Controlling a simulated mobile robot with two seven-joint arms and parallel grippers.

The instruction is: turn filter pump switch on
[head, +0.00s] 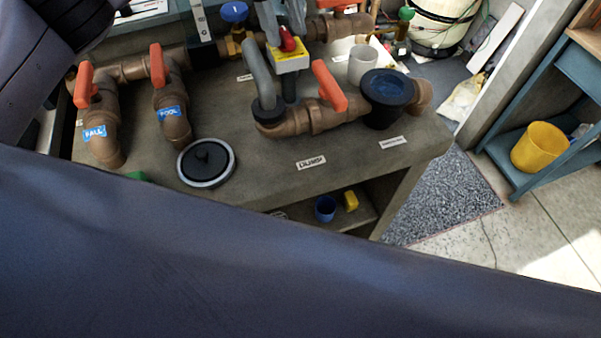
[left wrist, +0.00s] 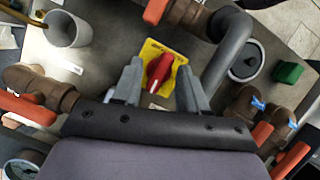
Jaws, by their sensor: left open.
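The filter pump switch is a red rotary knob (left wrist: 161,72) on a yellow plate (left wrist: 150,50). In the left wrist view the knob is tilted, its lower end to the left with a pale mark there. In the head view the red knob (head: 287,41) and yellow box (head: 289,61) stand at the back of the bench. My left gripper (left wrist: 160,84) is open, its two grey fingers on either side of the knob. It also shows in the head view (head: 283,30), just above the switch. I cannot tell whether the fingers touch the knob. My right gripper is not in view.
Brown pipes with orange valve handles (head: 331,86) surround the switch, and a grey pipe (head: 259,75) rises close beside it. A white cup (head: 363,66) and black-topped funnel fitting (head: 388,88) stand to the right. A round black lid (head: 206,162) lies on the bench (head: 270,185).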

